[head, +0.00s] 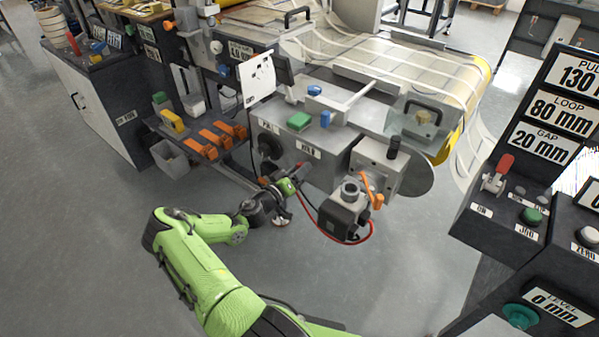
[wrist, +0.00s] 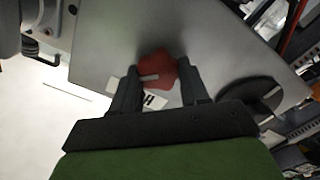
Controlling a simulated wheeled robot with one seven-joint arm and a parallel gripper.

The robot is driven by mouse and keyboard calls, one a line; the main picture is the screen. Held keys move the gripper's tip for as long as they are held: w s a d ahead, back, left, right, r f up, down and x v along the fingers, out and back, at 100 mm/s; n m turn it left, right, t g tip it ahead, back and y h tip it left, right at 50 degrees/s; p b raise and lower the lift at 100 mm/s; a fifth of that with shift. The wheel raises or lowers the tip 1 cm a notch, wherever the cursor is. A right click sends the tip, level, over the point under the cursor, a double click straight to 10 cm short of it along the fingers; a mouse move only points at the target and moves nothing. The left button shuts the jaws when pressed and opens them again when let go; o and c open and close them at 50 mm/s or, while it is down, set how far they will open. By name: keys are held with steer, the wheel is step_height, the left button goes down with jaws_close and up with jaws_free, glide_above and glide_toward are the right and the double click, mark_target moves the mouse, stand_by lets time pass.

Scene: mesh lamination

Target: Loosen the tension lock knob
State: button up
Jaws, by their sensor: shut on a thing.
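The tension lock knob is a red lobed knob (wrist: 157,68) with a pale pointer line, on a grey metal panel (wrist: 110,30) in the wrist view. My gripper (wrist: 160,78) has one dark finger on each side of the knob and is shut on it. In the head view my gripper (head: 291,181) is at the lower front of the grey machine housing (head: 330,147). Only a small bit of red shows there, as the gripper hides most of the knob. A white label (wrist: 155,101) with a dark letter is partly hidden below the knob.
A dark round handwheel or disc (wrist: 250,95) is right of the knob in the wrist view. In the head view a motor (head: 345,210) with a red cable and an orange lever (head: 371,188) stand to the right. Orange clamps (head: 222,133) lie on a shelf to the left.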

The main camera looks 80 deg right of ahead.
steer(key=shift+w+f+n, duration=0.1)
steer(key=shift+n, duration=2.4)
steer(key=shift+f+n, duration=0.1)
steer(key=shift+n, duration=2.4)
steer(key=o, duration=1.1)
steer(key=shift+c, duration=0.2)
steer(key=shift+p, duration=0.3)
steer(key=p+v, duration=0.2)
steer(key=v, duration=1.3)
steer(key=shift+w+a, duration=0.2)
steer(key=shift+a, duration=0.15)
steer(key=shift+p, duration=0.3)
